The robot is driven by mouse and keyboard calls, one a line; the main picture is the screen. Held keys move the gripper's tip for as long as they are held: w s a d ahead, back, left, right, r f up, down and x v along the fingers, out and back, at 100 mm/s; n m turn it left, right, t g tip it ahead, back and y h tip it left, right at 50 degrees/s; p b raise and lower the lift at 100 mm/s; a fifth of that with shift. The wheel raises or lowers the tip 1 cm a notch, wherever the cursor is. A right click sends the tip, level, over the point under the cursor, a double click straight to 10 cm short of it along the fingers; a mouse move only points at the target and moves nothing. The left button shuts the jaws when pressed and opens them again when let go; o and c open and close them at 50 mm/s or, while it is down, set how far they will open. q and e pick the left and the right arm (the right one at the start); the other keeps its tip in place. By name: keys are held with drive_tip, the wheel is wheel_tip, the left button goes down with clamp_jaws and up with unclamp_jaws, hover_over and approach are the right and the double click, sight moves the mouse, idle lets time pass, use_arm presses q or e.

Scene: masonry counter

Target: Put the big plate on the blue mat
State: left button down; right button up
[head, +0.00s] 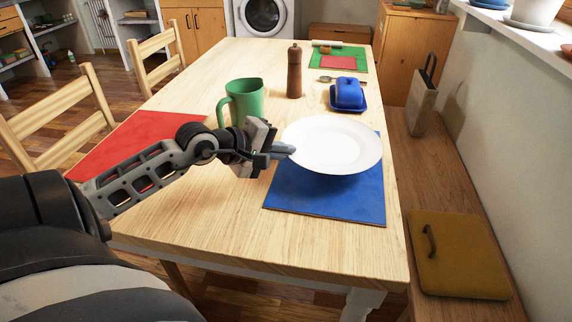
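The big white plate (335,145) is over the far part of the blue mat (325,200), with its far edge past the mat's far side. It looks roughly level and seems slightly above the mat, with a soft shadow under its near rim. My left gripper (282,151) comes in from the left and is shut on the plate's left rim. The near part of the blue mat is bare; the plate hides its far part. My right gripper is not in view.
A green pitcher (243,101) stands just behind my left gripper. A brown pepper mill (294,70) and a blue butter dish (348,94) stand beyond the plate. A red mat (125,145) lies at left, partly behind my arm. The table's near right corner is clear.

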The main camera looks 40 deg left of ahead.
sight(286, 175)
use_arm(q)
drive_tip(key=shift+w+f, duration=0.3)
drive_tip(key=shift+w, duration=0.1)
drive_tip(key=shift+f, duration=1.6)
drive_tip(key=shift+f+b, duration=0.2)
drive_tip(key=shift+b, duration=0.1)
drive_tip(key=c, duration=1.9)
unclamp_jaws()
drive_tip(key=shift+c, duration=0.2)
